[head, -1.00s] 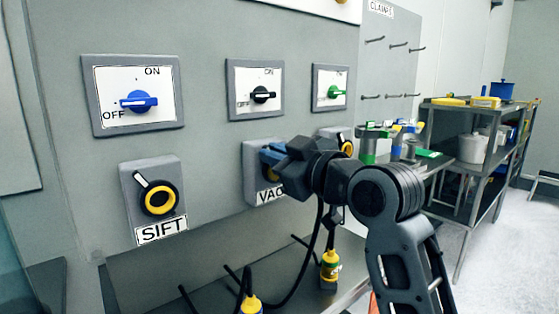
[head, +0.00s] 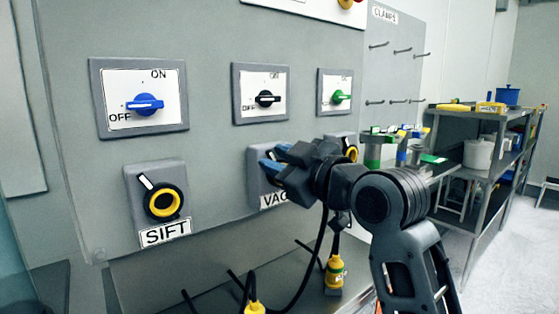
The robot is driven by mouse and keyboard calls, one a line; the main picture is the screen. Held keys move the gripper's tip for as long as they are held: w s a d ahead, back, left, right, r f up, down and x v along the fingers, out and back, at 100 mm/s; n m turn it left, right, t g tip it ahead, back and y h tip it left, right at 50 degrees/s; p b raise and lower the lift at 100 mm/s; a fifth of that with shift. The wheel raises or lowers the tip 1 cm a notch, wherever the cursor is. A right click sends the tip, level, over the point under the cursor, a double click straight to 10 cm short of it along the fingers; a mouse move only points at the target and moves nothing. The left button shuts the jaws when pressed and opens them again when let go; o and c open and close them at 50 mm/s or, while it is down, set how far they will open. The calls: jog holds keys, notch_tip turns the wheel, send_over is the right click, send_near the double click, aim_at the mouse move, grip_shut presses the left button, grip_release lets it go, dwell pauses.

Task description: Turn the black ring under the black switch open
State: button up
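The black switch (head: 267,98) sits on a white plate in a grey frame, between ON and OFF labels, with its handle roughly level. Below it, a grey housing (head: 256,180) with a partly covered VAC label (head: 273,200) stands on the panel. The ring on this housing is hidden behind my gripper (head: 274,158).
To the left are a blue switch (head: 145,104) and a yellow-black ring (head: 163,202) over a SIFT label. To the right are a green switch (head: 340,97) and another yellow-black ring (head: 351,154), partly behind my arm. A steel shelf (head: 490,160) stands far right.

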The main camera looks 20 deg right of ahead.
jog(key=shift+o, duration=0.3)
jog(key=v, duration=0.7)
jog(key=shift+s+b, duration=0.3)
jog(key=shift+s, duration=0.05)
jog(key=shift+d, duration=0.15)
